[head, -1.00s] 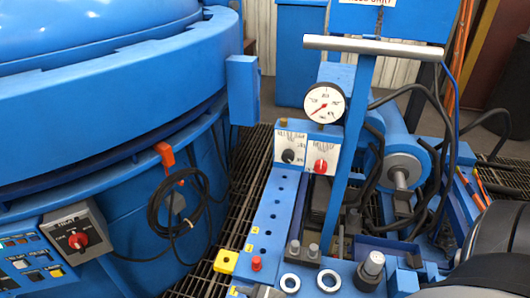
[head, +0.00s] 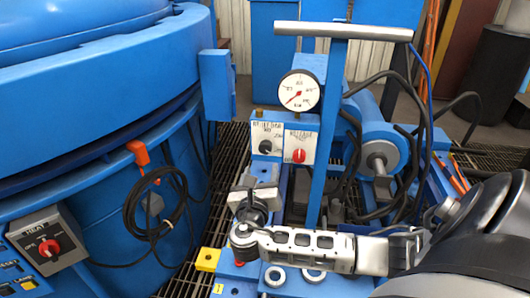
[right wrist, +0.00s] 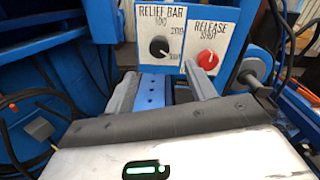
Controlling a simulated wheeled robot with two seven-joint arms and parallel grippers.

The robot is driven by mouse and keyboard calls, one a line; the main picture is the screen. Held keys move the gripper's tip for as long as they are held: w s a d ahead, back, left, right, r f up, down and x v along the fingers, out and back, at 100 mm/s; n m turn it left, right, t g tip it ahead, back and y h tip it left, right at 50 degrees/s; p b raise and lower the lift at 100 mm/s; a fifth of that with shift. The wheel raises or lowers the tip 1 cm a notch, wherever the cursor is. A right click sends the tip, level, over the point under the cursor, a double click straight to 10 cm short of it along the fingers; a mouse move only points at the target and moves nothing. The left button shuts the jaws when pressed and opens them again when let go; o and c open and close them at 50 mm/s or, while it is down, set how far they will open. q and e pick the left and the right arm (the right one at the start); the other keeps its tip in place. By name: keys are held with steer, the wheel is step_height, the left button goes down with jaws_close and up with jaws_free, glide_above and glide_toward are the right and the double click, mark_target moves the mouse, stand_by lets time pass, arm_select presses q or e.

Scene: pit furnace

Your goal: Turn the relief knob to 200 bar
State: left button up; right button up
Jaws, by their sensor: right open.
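The black relief knob (head: 266,146) sits on a white plate on the blue control box. In the right wrist view the knob (right wrist: 160,46) is under the words RELIEF BAR, with 100 above it, 200 at its upper right and another number at its lower right. I cannot tell where its pointer stands. My right gripper (head: 256,190) is below and in front of the box. In the right wrist view its two fingers (right wrist: 160,72) are open and empty, apart from the knob, which shows between and above the fingertips. My left gripper is not in view.
A red release knob (head: 299,156) is close on the right of the relief knob. A round pressure gauge (head: 299,90) stands above the box. A blue upright post (head: 324,140) rises just right of it. The large blue furnace (head: 100,110) fills the left.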

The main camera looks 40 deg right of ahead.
mark_target(265, 150)
steer(key=b+x, duration=0.1)
steer(key=x, duration=0.9)
steer(key=c, duration=1)
